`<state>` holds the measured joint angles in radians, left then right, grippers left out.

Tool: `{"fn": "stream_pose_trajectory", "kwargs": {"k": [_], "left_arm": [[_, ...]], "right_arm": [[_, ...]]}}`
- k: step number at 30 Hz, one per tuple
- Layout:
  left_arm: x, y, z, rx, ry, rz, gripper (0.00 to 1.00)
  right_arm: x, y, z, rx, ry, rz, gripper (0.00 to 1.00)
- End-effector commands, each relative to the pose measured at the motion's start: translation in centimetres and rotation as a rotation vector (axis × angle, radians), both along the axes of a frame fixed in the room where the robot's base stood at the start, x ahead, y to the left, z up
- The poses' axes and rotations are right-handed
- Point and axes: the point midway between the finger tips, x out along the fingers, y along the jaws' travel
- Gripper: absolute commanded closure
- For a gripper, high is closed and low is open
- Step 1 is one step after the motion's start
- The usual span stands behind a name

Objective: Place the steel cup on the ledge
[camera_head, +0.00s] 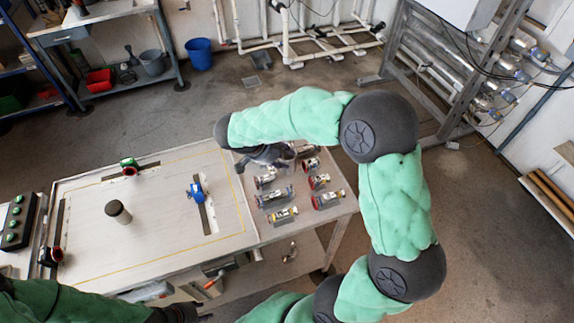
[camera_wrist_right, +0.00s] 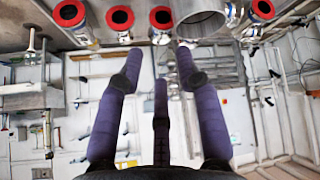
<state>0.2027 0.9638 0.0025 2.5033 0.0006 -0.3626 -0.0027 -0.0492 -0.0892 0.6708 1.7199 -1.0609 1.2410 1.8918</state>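In the right wrist view a steel cup (camera_wrist_right: 203,20), a wide shiny metal cylinder, shows at the top edge, just beyond the tips of my right gripper (camera_wrist_right: 158,62). The purple fingers are spread, with nothing clearly between them. In the head view my right gripper (camera_head: 268,154) is low over the back of the table's right end; the cup is hard to make out there beside it. My left gripper (camera_head: 190,314) is at the bottom edge, mostly cut off, its fingers unclear. I cannot tell for sure which surface is the ledge.
A blue valve (camera_head: 197,191), a dark canister (camera_head: 117,211) and a green-red fitting (camera_head: 129,166) sit on the pale tabletop (camera_head: 160,230). A button box (camera_head: 17,222) is at left.

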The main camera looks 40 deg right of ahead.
Motion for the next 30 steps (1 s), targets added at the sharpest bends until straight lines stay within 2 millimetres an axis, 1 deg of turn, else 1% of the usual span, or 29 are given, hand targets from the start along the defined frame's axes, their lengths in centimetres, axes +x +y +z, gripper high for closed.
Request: {"fn": "stream_pose_trajectory", "kwargs": {"k": [1, 6, 11, 21, 27, 30], "left_arm": [[0.0, 0.0, -0.5, 0.0, 0.0, 0.0, 0.6], [0.0, 0.0, -1.0, 0.0, 0.0, 0.0, 0.6], [0.0, 0.0, -1.3, 0.0, 0.0, 0.0, 0.6], [0.0, 0.0, -2.2, 0.0, 0.0, 0.0, 0.6], [0.0, 0.0, -2.5, 0.0, 0.0, 0.0, 0.6], [0.0, 0.0, -2.8, 0.0, 0.0, 0.0, 0.6]], "right_arm": [[0.1, 0.6, -0.2, -0.036, -0.045, -0.015, 0.64], [0.4, 1.5, 0.1, -0.119, -0.184, -0.07, 0.64], [0.6, 1.7, 0.1, -0.145, -0.241, -0.091, 0.64], [1.0, -1.4, -3.2, -0.146, -0.243, -0.097, 0.64], [1.2, -2.2, -4.0, -0.145, -0.244, -0.095, 0.64], [1.3, -2.8, -4.9, -0.145, -0.243, -0.096, 0.64]]}}
